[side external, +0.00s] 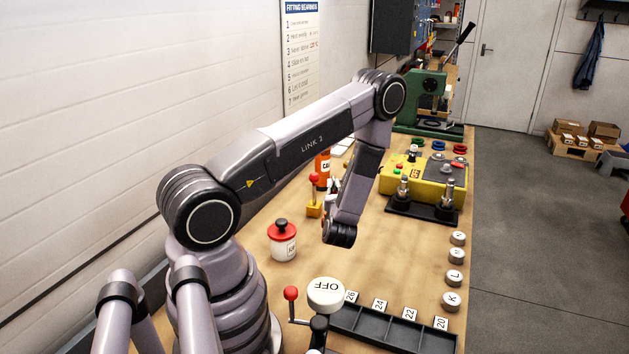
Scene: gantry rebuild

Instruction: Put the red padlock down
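I cannot make out a red padlock for certain in the side external view. My arm reaches over the bench, and its last links hang down over the middle of the table. My gripper (331,203) is mostly hidden behind my own wrist; only small dark and pale parts show at its left edge. I cannot see its fingertips or whether anything is between them. The wooden bench top (390,262) is bare just right of the wrist.
A red-topped yellow block (314,209) and an orange bottle (323,162) stand close behind the wrist. A red-lidded white jar (283,243) is left. A yellow control box (425,178), black post stand (424,209) and lettered knobs (455,277) are right. A black tray (391,331) is in front.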

